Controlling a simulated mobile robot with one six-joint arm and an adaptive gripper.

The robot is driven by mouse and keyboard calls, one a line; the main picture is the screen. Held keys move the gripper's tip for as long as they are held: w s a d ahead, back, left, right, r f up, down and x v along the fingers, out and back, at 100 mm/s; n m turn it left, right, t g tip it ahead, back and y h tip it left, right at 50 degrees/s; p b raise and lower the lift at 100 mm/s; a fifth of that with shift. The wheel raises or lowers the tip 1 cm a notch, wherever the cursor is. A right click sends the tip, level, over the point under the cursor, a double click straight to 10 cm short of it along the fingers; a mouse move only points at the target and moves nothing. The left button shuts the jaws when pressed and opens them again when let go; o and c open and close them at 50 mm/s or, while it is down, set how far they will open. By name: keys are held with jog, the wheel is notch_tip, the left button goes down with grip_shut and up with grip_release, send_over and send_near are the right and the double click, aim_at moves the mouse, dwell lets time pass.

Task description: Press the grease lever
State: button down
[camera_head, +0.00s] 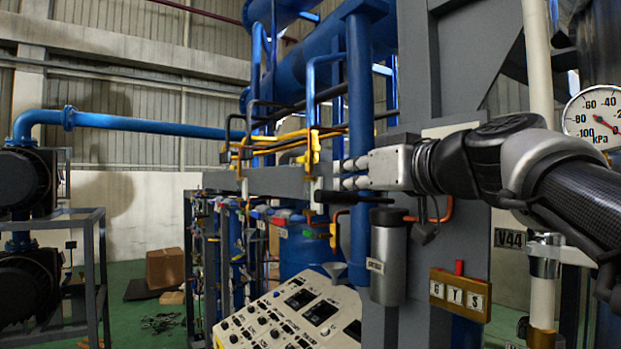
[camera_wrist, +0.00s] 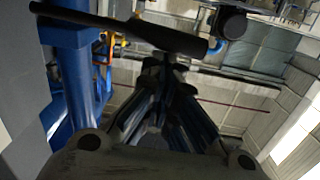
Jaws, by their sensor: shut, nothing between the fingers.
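The grease lever (camera_head: 350,197) appears as a black horizontal handle above a silver cylinder (camera_head: 388,262) with a small label. In the wrist view, the dark lever (camera_wrist: 120,29) crosses the upper part of the picture, beyond my fingertips. My gripper (camera_head: 340,174) comes in from the right and points left. Its fingers are shut and empty, just above the lever in the head view. They also show in the wrist view (camera_wrist: 163,68). I cannot tell whether the fingers touch the lever.
A sloped control panel (camera_head: 290,318) stands below to the left. A grey column (camera_head: 450,235) is behind the cylinder. A wooden block marked 6YS (camera_head: 460,295) and a pressure gauge (camera_head: 597,116) are to the right. Blue and yellow pipes crowd the area left of my gripper.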

jog(key=shift+s+a+f+n+b, duration=0.15)
jog(key=shift+f+n+b, duration=0.5)
jog(key=shift+f+b, duration=0.85)
jog(key=shift+a+f+n+b, duration=0.2)
jog(key=shift+f+n+b, duration=0.45)
jog(key=shift+b, duration=1.5)
notch_tip(320, 180, down, 3)
jog(key=n+b, duration=0.2)
jog(key=b, duration=0.3)
jog(key=shift+r+n, duration=0.15)
jog(key=shift+n, duration=0.15)
notch_tip(320, 180, up, 5)
jog(key=s+a+p, duration=0.1)
jog(key=s+p, duration=0.1)
jog(key=p, duration=0.2)
jog(key=b, duration=0.3)
send_near(337, 203)
jog(key=shift+s+r, duration=0.35)
jog(key=shift+s, duration=0.5)
jog(key=shift+s+r, duration=0.3)
jog(key=shift+s, duration=0.55)
